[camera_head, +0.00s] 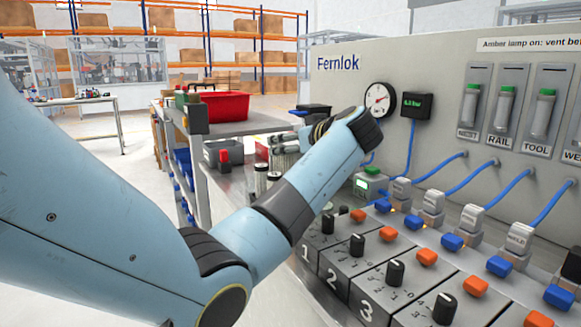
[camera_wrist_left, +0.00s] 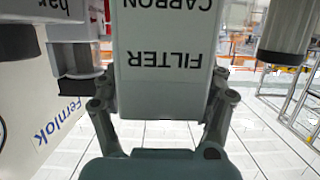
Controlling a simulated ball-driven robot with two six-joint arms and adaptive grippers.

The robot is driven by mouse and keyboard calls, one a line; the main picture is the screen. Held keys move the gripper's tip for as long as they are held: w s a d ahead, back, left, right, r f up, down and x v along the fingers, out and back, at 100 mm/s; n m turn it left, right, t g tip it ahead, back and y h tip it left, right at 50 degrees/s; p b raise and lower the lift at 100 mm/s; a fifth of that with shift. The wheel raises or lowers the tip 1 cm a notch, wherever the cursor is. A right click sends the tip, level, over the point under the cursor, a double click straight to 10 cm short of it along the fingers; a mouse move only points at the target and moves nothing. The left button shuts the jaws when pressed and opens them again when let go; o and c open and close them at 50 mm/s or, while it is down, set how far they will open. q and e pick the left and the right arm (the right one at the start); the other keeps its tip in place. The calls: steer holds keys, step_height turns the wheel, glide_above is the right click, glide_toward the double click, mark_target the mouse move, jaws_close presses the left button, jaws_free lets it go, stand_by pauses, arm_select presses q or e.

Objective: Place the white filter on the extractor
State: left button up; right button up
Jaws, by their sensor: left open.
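The white filter (camera_wrist_left: 165,90) fills the middle of the left wrist view, a pale box marked CARBON FILTER with the lettering upside down. My left gripper (camera_wrist_left: 160,78) has a finger on each side of it, with the jaws open. Whether the fingers touch it is unclear. In the head view my left gripper (camera_head: 286,146) is small and partly hidden behind my left wrist, and I cannot make out the filter there. I cannot identify the extractor for certain. My right gripper is not seen.
A panel marked Fernlok (camera_head: 337,63) with a gauge (camera_head: 379,98) stands behind a bench of numbered knobs (camera_head: 356,245) and blue hoses. A red bin (camera_head: 222,105) sits on a table at left. A grey cylinder (camera_wrist_left: 287,30) stands right of the filter in the wrist view.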

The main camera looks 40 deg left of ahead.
arm_select(q)
jaws_close()
stand_by(0.5)
steer(key=shift+r, duration=0.15)
